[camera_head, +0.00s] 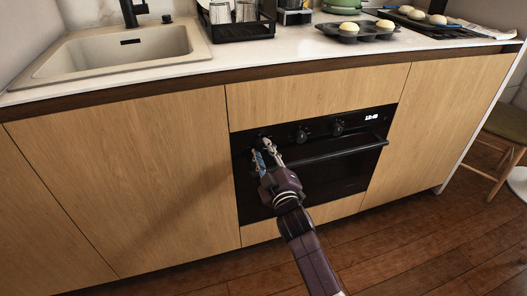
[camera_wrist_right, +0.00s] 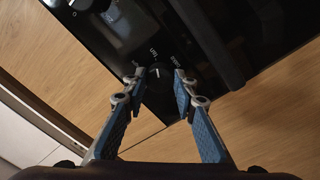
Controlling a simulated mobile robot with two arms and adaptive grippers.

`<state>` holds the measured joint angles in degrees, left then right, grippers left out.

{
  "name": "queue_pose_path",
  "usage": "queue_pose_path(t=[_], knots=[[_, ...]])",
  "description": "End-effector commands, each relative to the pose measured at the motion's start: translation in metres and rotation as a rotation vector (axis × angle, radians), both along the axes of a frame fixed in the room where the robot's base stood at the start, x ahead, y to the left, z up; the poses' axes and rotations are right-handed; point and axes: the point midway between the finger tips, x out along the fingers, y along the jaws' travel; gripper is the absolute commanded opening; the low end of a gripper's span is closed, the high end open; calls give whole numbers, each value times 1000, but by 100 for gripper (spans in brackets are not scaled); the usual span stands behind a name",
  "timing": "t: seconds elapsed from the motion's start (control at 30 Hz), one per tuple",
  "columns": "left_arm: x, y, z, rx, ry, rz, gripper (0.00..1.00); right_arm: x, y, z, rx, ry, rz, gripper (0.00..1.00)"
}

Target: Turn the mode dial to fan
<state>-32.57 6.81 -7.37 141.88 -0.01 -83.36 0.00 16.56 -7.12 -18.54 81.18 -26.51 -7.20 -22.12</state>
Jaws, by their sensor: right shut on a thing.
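The black oven (camera_head: 330,170) is built into the wooden cabinet front, with a row of black dials along its top panel. My right gripper (camera_head: 265,150) is at the leftmost dial, which the fingers mostly hide in the head view. In the right wrist view this dial (camera_wrist_right: 157,71) sits between the two fingertips of the gripper (camera_wrist_right: 160,82), with a white mark on it and small white labels around it. The gripper is shut on it. I cannot tell from the labels which setting it points to. My left gripper is not in view.
The middle dial (camera_head: 302,135) and right dial (camera_head: 338,128) are free, left of the lit clock display (camera_head: 371,118). The oven handle (camera_head: 330,152) runs just below the dials. Above are the counter, the sink (camera_head: 115,52) and a muffin tin (camera_head: 372,36). The floor in front is clear.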

Motion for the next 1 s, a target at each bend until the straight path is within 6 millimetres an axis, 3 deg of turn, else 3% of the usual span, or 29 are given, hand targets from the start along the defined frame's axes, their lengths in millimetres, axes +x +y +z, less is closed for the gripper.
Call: queue_pose_path(t=[0.13,0.17,0.3,0.67,0.87,1.0], knots=[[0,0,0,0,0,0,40,0,0,-2,-1,4,0,2],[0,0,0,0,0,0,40,0,0,-2,-2,4,0,27],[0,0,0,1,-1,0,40,0,0,-2,-2,3,-1,42],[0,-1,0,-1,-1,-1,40,-3,-1,-1,-2,1,0,44],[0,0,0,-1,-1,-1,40,-26,-7,-3,-2,1,1,44],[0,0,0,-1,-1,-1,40,-52,-16,-5,-3,3,0,44]])
